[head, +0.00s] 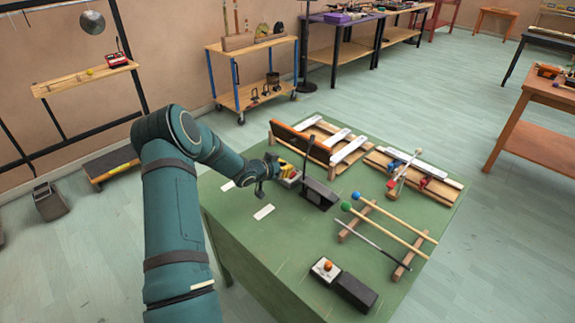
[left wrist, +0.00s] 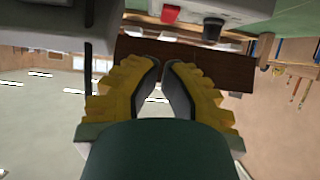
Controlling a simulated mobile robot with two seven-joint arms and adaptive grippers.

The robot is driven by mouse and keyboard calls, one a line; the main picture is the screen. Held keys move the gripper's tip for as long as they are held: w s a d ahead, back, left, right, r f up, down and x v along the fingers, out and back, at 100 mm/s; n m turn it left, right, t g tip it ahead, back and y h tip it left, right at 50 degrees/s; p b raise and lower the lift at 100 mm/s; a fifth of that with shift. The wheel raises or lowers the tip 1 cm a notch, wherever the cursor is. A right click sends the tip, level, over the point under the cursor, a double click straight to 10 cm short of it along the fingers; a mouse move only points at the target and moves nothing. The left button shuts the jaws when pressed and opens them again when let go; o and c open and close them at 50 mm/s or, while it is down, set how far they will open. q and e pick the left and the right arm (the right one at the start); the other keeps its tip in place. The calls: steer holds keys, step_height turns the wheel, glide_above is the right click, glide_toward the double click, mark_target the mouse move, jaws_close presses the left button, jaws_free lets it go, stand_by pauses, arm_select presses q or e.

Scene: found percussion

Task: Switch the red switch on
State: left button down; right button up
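The red switch (left wrist: 170,13) shows at the top of the left wrist view, on a pale grey box (left wrist: 240,8) beside a black knob (left wrist: 213,28). In the head view my left gripper (head: 287,171) is at the left of the dark boxed device (head: 318,193) on the green table, and hides the switch there. In the left wrist view the yellow fingers (left wrist: 160,66) come together at their tips with nothing between them. The switch is just beyond the tips, apparently apart from them. Its on or off position cannot be told. My right gripper is not in view.
Slatted wooden instruments (head: 320,140) stand behind on the green table (head: 240,225). Mallets (head: 390,226) lie on wooden rests to the right. A small box with an orange knob (head: 327,265) is near the front. The table's left front is mostly clear.

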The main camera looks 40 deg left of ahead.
arm_select(q)
steer(key=s, duration=0.6)
steer(key=shift+s+r+p, duration=0.2)
steer(key=shift+s+p, duration=0.05)
steer(key=shift+p, duration=0.05)
